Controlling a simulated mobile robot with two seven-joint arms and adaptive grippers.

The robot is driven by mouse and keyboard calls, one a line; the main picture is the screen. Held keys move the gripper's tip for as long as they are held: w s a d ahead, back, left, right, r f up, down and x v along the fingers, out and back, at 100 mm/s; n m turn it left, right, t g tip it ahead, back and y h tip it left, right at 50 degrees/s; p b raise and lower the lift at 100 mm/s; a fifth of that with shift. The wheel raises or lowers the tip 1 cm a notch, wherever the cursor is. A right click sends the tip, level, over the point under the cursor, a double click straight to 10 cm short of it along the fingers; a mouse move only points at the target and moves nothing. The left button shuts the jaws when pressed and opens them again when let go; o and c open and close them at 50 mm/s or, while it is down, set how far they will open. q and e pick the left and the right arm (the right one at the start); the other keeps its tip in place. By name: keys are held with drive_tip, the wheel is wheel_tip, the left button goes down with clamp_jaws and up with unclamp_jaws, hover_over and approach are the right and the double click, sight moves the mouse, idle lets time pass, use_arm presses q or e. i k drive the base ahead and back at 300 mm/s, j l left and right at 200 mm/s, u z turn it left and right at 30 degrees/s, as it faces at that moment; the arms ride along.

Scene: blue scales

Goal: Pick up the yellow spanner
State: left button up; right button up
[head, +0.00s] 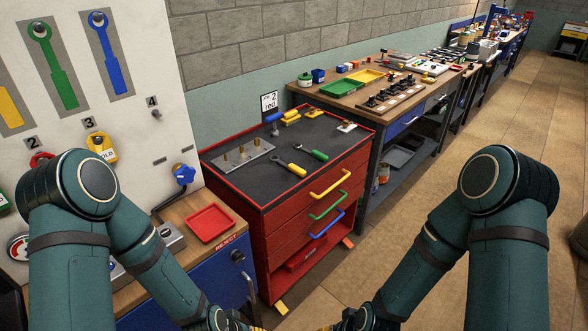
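A spanner with a yellow handle (296,169) and a dark metal head lies flat on the dark top of the red drawer cabinet (262,235). A similar spanner with a green handle (319,155) lies just behind it to the right. My two arms come in from the left and right and bend down toward the bottom edge. A large yellow spanner shape (12,108) also shows on the white board at the far left, cut by the frame edge.
A metal plate with brass pegs (243,156) lies left of the spanner. Yellow and blue tools (290,116) lie at the cabinet's back. A red tray (210,222) sits on the lower bench at left. A cluttered workbench (345,110) stands behind.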

sight(301, 173)
drive_tip(key=l+u, duration=0.1)
drive_tip(key=u, duration=0.7)
drive_tip(key=i+l+u, duration=0.1)
drive_tip(key=l+u, duration=1)
drive_tip(key=l, duration=0.75)
